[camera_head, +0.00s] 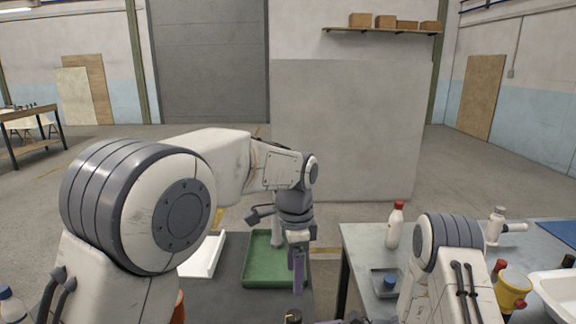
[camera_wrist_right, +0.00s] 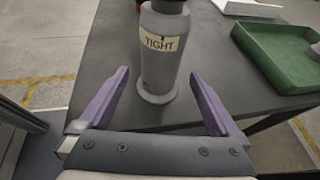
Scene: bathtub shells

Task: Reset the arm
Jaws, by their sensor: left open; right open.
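My left gripper (camera_head: 297,276) hangs down over the green tray (camera_head: 254,266) in the head view. Its purple fingers are seen edge-on, and nothing shows held in them. My right gripper (camera_wrist_right: 158,74) is open in the right wrist view, its two purple fingers wide apart. A grey cylindrical container (camera_wrist_right: 160,45) with a "TIGHT" label stands upright between or just beyond these fingertips, with a gap on each side. The right arm (camera_head: 448,262) shows at the lower right of the head view; its gripper is largely out of sight there.
The green tray lies on a dark table (camera_wrist_right: 112,50), with a white tray (camera_head: 204,254) beside it. Floor shows between the tables.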

